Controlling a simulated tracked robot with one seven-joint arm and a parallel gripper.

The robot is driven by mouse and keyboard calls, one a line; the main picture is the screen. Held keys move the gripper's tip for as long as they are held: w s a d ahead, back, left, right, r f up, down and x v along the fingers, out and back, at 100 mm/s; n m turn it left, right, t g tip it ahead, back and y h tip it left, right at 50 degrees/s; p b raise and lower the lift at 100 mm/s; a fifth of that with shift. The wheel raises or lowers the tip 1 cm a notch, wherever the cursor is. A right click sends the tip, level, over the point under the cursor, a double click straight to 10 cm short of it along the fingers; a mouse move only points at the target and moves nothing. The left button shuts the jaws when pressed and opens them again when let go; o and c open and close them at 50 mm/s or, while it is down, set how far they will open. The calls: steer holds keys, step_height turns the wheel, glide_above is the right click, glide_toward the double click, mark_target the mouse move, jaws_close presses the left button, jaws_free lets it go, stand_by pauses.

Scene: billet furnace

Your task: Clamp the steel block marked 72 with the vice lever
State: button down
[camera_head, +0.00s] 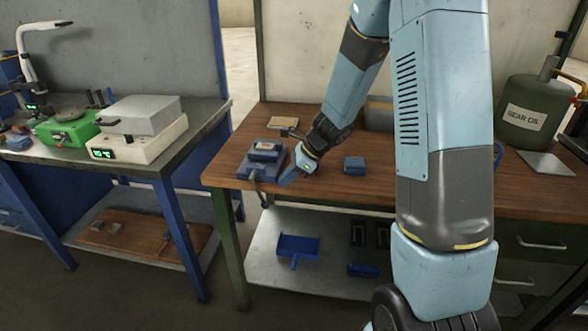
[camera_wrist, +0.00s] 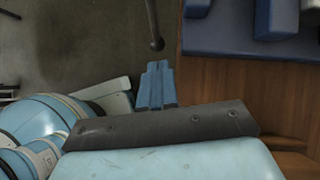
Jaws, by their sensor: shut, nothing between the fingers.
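The blue vice (camera_head: 250,168) stands at the left end of the wooden bench. A small pale-topped piece (camera_head: 268,147) sits in its upper part; no number can be read, so I cannot tell whether it is the block marked 72. The vice lever (camera_head: 256,188) hangs down over the bench's front edge. My gripper (camera_head: 287,182) is right of the lever, near the bench edge. In the wrist view the blue fingers (camera_wrist: 157,67) are together and empty. The lever's round-ended rod (camera_wrist: 155,28) is just beyond the fingertips, apart from them. The vice base (camera_wrist: 225,42) shows at upper right.
A small blue block (camera_head: 354,166) lies on the bench right of my gripper. A gear oil can (camera_head: 535,108) stands at the right end. A shelf (camera_head: 330,270) below holds blue parts. The left bench (camera_head: 190,125) carries instruments, with a gap between benches.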

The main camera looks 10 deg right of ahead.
mark_target(261, 196)
steer(key=a+f, duration=0.2)
steer(key=a, duration=0.1)
steer(key=shift+w+a+f, duration=0.35)
steer(key=shift+a+f, duration=0.15)
steer(key=shift+a, duration=0.5)
steer(key=shift+x, duration=1.15)
steer(key=shift+w, duration=0.1)
steer(key=shift+r, duration=0.1)
